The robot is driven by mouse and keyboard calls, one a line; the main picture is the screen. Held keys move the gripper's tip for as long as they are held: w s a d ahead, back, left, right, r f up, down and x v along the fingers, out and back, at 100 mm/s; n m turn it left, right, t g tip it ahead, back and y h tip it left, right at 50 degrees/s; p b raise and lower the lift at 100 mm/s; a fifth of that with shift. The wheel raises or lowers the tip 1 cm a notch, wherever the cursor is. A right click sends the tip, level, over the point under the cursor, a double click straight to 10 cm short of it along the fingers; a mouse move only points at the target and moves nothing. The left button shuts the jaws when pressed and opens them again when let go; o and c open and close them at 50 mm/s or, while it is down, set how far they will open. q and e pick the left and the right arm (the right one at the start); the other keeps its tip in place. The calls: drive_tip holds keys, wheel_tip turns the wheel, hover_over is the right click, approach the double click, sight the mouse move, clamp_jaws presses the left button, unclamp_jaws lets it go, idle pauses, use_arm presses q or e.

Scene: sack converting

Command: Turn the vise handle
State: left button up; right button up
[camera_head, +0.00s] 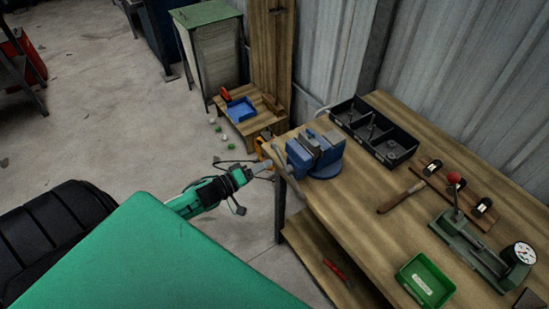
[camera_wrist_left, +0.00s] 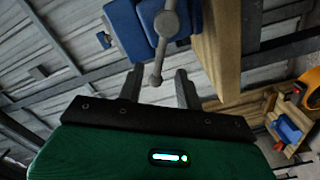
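The blue vise (camera_head: 328,160) is at the near left corner of the wooden workbench. Its grey handle bar (camera_head: 277,153) sticks out on the side facing my left arm. My left gripper (camera_head: 264,169) is beside the bar, off the bench edge. In the left wrist view the blue vise body (camera_wrist_left: 128,30) is at the top, and the bar (camera_wrist_left: 157,72) hangs from the round screw head, its knobbed end toward the gap between the fingers (camera_wrist_left: 159,88). The fingers are apart, with space on both sides of the bar. My right gripper is not in view.
The workbench (camera_head: 360,235) carries a black divided tray (camera_head: 352,118), a wooden-handled tool (camera_head: 400,197), a green bin (camera_head: 425,282) and a press with a dial (camera_head: 470,245). A low wooden stand holds a blue tray (camera_head: 240,110). Floor left of the bench is mostly clear.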

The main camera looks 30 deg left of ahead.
sight(279, 159)
use_arm(q)
drive_tip(key=shift+p+x, duration=0.55)
drive_tip(key=shift+x, duration=1.9)
clamp_jaws()
